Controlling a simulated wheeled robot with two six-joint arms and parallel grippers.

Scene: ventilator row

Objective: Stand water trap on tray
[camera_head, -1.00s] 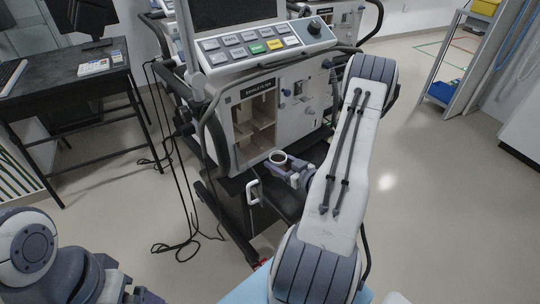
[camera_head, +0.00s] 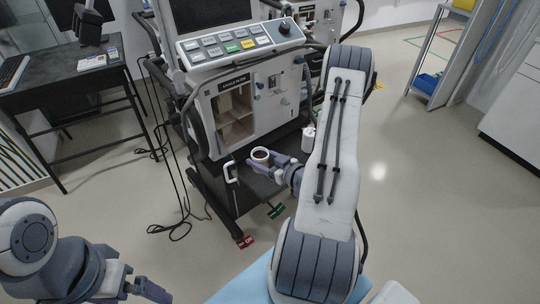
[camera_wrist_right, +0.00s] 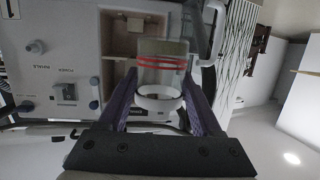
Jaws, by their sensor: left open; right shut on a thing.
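The water trap (camera_head: 261,155) is a small round cup with a pale rim and dark interior in the head view. In the right wrist view the water trap (camera_wrist_right: 162,76) looks clear, with red lines and a white ring. My right gripper (camera_head: 262,162) is shut on it, one purple finger on each side, in front of the ventilator's lower edge. A dark tray-like shelf (camera_head: 248,194) lies below the ventilator; the trap appears above it, and I cannot tell the gap. My left gripper (camera_head: 150,291) is open and empty at the lower left, partly cut off by the frame edge.
The ventilator (camera_head: 280,90) has an open compartment (camera_head: 235,115) at its front. A white handle (camera_head: 230,172) stands left of the trap. A white container (camera_head: 308,139) is behind my right arm. Black cables hang at left. A blue surface (camera_head: 245,283) lies at the bottom.

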